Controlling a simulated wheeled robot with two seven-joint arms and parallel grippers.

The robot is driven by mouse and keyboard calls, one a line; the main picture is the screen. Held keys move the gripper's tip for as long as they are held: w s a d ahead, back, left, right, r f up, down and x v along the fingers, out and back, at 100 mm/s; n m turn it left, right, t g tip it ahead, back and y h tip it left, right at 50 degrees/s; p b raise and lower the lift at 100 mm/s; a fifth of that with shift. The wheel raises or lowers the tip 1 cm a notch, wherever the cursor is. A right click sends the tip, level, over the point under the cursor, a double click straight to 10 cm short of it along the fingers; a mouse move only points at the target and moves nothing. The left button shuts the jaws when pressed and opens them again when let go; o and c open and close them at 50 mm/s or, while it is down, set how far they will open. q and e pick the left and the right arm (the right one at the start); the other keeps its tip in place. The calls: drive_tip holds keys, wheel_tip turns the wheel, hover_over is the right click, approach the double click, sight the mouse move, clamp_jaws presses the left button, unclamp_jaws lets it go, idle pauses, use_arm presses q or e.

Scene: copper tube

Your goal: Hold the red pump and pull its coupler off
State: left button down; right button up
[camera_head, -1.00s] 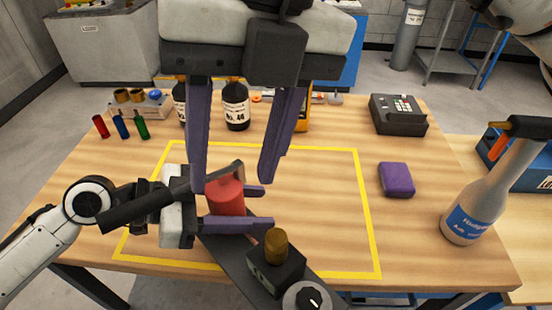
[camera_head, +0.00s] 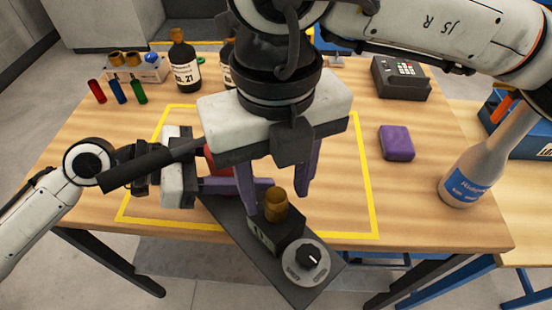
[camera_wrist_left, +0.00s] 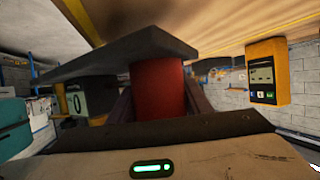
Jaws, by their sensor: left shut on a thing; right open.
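The pump has a red cylinder (camera_head: 211,160) on a long dark base plate, with a black block (camera_head: 262,238), a brass coupler (camera_head: 277,204) on top, and a grey dial (camera_head: 303,262) at its near end. My left gripper (camera_head: 238,180) is shut on the red cylinder from the left; the cylinder (camera_wrist_left: 158,90) also shows between its fingers in the left wrist view. My right gripper (camera_head: 275,200) points down, open, with one purple finger on each side of the coupler. I cannot tell whether they touch it. My right wrist hides part of the cylinder.
A yellow outline (camera_head: 372,200) marks the wooden table. A purple block (camera_head: 396,142), a black keypad device (camera_head: 401,78) and a grey bottle (camera_head: 480,170) stand to the right. Dark bottles (camera_head: 184,65) and small coloured vials (camera_head: 118,90) are at the back left.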

drive_tip(key=shift+f, duration=0.45)
clamp_jaws()
drive_tip(key=shift+r, duration=0.2)
drive_tip(key=shift+r, duration=0.95)
drive_tip(key=shift+r, duration=0.1)
